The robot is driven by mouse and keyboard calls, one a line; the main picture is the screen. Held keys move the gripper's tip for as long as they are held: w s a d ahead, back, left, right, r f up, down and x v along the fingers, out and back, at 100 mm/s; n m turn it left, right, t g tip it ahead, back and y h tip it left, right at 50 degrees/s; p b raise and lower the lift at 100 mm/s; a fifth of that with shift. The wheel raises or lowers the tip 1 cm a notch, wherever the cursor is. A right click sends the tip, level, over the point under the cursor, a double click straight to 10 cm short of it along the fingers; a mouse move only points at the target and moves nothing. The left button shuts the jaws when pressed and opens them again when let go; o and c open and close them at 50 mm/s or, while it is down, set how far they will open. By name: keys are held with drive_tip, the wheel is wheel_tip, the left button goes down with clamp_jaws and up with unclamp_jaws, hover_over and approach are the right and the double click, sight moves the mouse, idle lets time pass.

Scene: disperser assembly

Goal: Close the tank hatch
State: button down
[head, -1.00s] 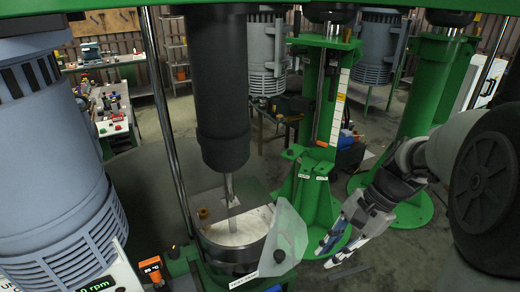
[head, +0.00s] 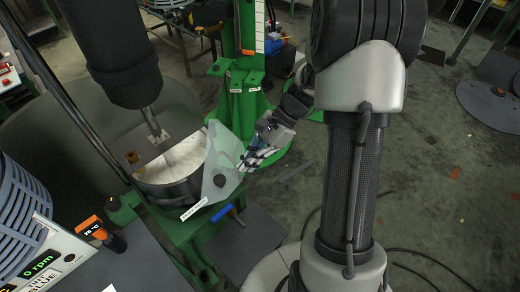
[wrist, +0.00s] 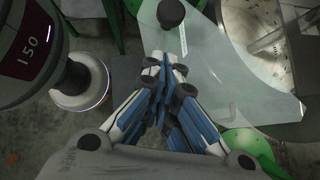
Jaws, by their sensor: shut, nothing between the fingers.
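The tank (head: 185,190) is round, with pale contents, under a dark stirrer column on the left of the head view. It also shows at the upper right of the wrist view (wrist: 225,22). The hatch (head: 222,150) is a clear panel with a black knob (head: 219,181). It stands out to the right of the tank, leaving much of the opening uncovered. In the wrist view the hatch (wrist: 225,88) spreads right of my gripper, with the knob (wrist: 171,13) beyond the fingertips. My gripper (head: 246,162) is shut and empty, close beside the hatch's right edge; contact cannot be told.
A green stand (head: 250,95) rises behind my gripper. A blue handle (head: 235,215) sits below the hatch. An orange-topped temperature display (head: 92,229) and an rpm panel (head: 45,265) are at lower left. Open floor lies right, with cables (head: 420,255).

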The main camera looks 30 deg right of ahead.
drive_tip(key=a, duration=0.3)
drive_tip(key=shift+a+f, duration=0.1)
drive_tip(key=shift+a, duration=0.2)
